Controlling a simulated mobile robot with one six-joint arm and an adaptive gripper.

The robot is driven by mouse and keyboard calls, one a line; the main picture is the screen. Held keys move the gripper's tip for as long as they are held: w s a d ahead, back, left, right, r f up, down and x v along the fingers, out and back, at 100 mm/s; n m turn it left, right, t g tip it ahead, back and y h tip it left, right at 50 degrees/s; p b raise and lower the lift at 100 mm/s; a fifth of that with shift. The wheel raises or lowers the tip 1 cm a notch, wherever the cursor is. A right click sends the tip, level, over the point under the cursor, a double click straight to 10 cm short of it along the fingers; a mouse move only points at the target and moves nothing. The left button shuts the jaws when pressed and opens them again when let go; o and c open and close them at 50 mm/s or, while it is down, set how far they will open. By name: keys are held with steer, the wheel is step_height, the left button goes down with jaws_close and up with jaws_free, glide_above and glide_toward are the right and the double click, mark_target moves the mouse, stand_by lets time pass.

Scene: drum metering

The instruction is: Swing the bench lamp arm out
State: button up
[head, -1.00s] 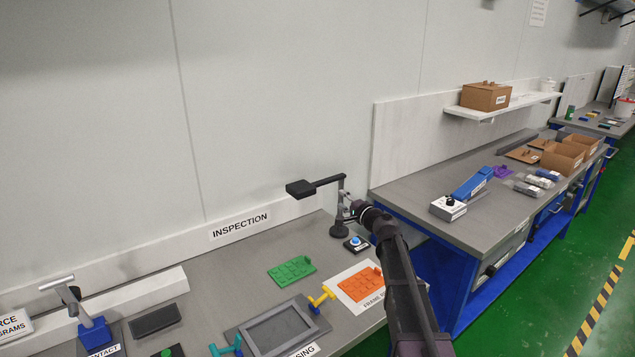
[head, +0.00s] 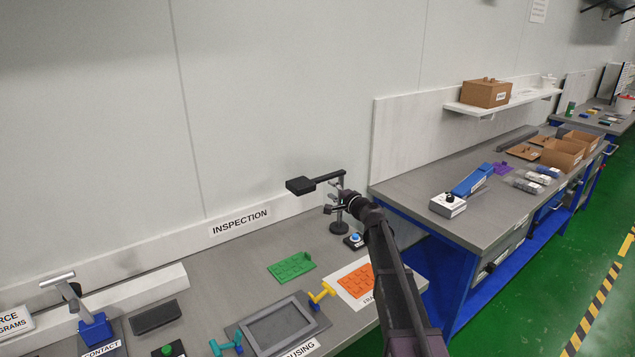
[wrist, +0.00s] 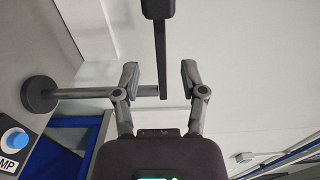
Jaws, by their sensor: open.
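The bench lamp stands at the far right corner of the inspection bench, with a round black base (head: 339,228) and an upright post. Its dark lamp arm (head: 325,179) reaches left to a flat black head (head: 300,186). In the wrist view the lamp arm (wrist: 161,50) runs down between the two fingers of my gripper (wrist: 158,70), with a gap on each side. The round base (wrist: 40,94) and the post (wrist: 85,93) lie to the left, the post passing behind the left finger. My gripper also shows at the post in the head view (head: 332,207). It is open and empty.
A small box with a blue button (head: 354,240) sits beside the lamp base. A green plate (head: 291,266) and an orange part on a white mat (head: 345,300) lie in front. The wall (head: 270,130) is close behind the lamp. A second bench (head: 480,225) stands right.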

mark_target(319, 182)
steer(key=x, duration=0.8)
steer(key=shift+w+a, duration=0.25)
steer(key=shift+w, duration=0.05)
jaws_close()
